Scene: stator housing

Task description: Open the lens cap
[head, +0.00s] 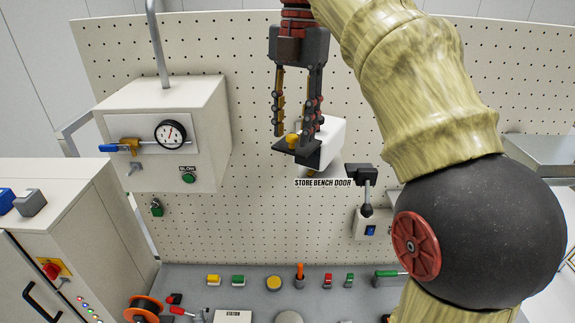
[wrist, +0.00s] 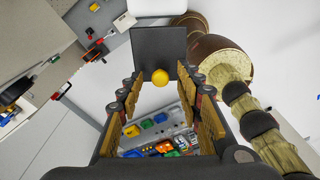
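A black square flap (wrist: 159,46) with a round yellow knob (wrist: 160,78) shows at the top middle of the wrist view; I take it to be the lens cap. In the head view, the black flap (head: 283,147) and yellow knob (head: 292,141) are at the near side of a white box (head: 326,143). My gripper (head: 292,130) points down at the knob. Its fingers are spread, with the knob seen between the fingertips (wrist: 156,82) and a gap on each side. I cannot tell how deep the knob sits between them. The fingers partly hide the box.
A pegboard (head: 250,90) stands behind. A white cabinet with a gauge (head: 171,134) is at left. A black lever (head: 362,175) is right of the box, below it. Buttons and small parts lie along the grey bench (head: 190,272).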

